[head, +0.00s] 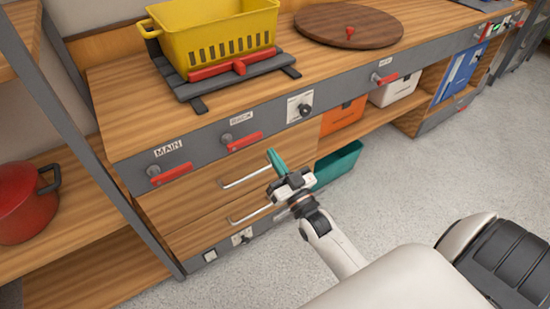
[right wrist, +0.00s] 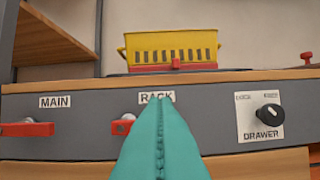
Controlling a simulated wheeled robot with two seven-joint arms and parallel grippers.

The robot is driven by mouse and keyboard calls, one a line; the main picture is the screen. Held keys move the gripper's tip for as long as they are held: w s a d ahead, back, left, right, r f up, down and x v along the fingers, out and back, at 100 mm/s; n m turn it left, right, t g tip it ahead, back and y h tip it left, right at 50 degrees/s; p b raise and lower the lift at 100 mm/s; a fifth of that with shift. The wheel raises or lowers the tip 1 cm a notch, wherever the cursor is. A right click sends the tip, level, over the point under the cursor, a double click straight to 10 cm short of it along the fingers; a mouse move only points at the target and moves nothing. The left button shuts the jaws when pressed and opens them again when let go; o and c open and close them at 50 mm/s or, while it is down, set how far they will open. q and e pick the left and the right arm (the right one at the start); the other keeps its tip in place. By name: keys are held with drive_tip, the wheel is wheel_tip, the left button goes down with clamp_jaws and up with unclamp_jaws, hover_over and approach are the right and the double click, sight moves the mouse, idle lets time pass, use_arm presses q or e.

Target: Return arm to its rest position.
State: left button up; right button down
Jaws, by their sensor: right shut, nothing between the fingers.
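My right gripper (head: 275,160) is shut with nothing between its teal fingers. In the head view it hangs in front of the wooden drawers, below the counter's grey front panel (head: 215,143). The closed fingers also show in the right wrist view (right wrist: 160,143), pointing at the panel and covering part of the RACK lever. The red RACK lever (head: 243,140) and the red MAIN lever (head: 170,175) sit on the panel. The DRAWER knob (head: 305,110) is black, on a white plate. My left gripper is not in view.
A yellow crate (head: 215,38) stands on a dark rack with a red lever. A round wooden lid (head: 349,27) lies to its right. Drawer handles (head: 246,177) stick out near my gripper. A teal bin (head: 338,165) is below. A red pot (head: 25,203) stands left. Grey floor is open at right.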

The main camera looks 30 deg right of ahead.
idle(0.3)
